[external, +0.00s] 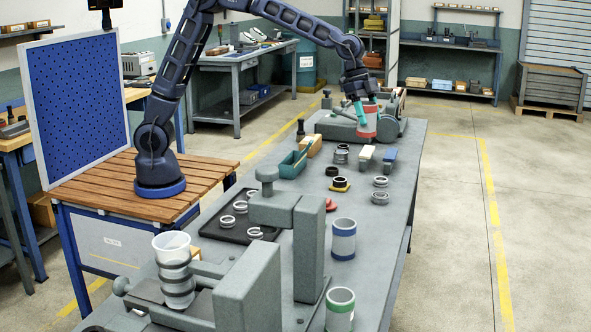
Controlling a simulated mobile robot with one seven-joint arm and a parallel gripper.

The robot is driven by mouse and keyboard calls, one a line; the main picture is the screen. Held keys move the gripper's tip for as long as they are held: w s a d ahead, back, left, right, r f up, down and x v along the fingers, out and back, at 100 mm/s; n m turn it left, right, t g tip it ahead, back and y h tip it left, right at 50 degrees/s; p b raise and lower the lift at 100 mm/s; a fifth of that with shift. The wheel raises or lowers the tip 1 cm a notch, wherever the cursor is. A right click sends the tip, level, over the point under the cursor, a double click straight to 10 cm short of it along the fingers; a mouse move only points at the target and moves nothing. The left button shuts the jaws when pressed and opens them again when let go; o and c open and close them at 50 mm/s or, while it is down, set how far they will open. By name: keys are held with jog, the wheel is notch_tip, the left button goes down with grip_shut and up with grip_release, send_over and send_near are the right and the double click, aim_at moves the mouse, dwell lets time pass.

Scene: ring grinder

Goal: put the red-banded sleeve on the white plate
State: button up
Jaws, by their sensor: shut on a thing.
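The red-banded sleeve (368,127) is a pale cylinder with a red band, near the grinding machine at the far end of the long grey bench (395,200). My gripper (362,108), with teal fingers, reaches down to it and is shut on it. Whether the sleeve touches the machine below it cannot be told. I cannot make out a white plate for certain in this view.
A blue-banded sleeve (343,247) and a green-banded sleeve (340,316) stand nearer on the bench. A tall grey fixture (309,250) rises in front.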

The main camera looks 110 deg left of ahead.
notch_tip(320, 180, up, 13)
jog(key=s+d+m+g+h, duration=0.1)
jog(key=s+d+m, duration=0.3)
jog(key=d, duration=1.2)
jog(key=s+d+m+g+h, duration=0.1)
jog(key=s+d+m, duration=0.25)
jog(key=d, duration=1.35)
jog(key=s+d+m+g, duration=0.4)
jog(key=s+d+m, duration=0.7)
jog(key=s+d, duration=2.15)
jog(key=shift+n, duration=0.25)
notch_tip(320, 180, down, 38)
jog(key=shift+s+a+f, duration=0.1)
jog(key=shift+a+f, duration=0.05)
jog(key=shift+f, duration=0.1)
jog(key=shift+f, duration=0.1)
